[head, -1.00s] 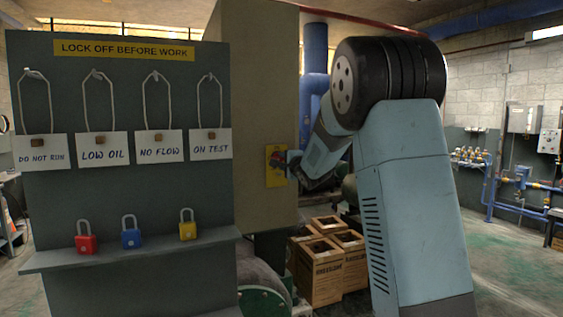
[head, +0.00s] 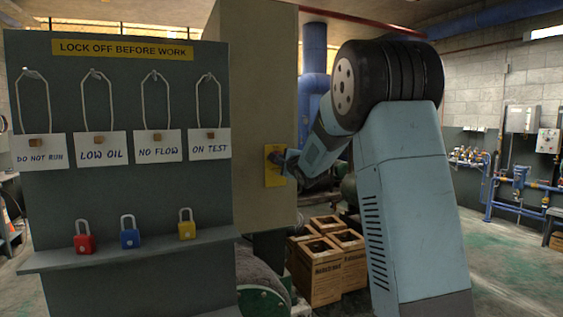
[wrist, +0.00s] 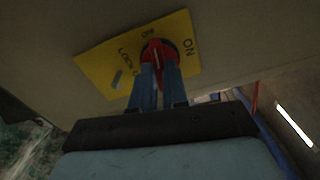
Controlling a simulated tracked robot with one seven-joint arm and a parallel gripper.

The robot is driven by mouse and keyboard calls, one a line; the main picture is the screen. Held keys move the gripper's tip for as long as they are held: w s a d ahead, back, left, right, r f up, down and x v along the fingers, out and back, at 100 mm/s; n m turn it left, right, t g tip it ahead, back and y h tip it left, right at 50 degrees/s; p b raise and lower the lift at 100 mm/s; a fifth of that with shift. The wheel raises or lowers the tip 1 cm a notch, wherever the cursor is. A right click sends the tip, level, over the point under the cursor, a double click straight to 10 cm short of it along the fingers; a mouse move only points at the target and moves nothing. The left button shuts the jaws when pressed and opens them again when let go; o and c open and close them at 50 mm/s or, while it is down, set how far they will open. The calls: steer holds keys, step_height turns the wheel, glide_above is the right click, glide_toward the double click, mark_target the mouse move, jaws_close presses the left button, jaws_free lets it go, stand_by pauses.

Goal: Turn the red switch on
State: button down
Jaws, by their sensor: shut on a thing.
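The red switch (wrist: 157,54) is a red rotary handle on a dark round base, set on a yellow plate (wrist: 100,50) with ON and OFF lettering. In the wrist view my gripper (wrist: 158,70) is shut on the red handle, one blue finger at each side. The ON label is right of the handle and a second label is above it. In the head view the yellow plate (head: 271,178) is on the side of a beige cabinet (head: 263,110), and my gripper (head: 283,160) covers most of the switch.
A grey lock-off board (head: 130,190) with hanging tags and red, blue and yellow padlocks stands left of the cabinet. Blue pipes and valves (head: 500,170) are at the right wall.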

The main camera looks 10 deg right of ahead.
steer(key=shift+f+m, duration=0.25)
steer(key=shift+m, duration=1.05)
steer(key=shift+f+m, duration=0.1)
steer(key=shift+m, duration=2.1)
steer(key=m, duration=0.4)
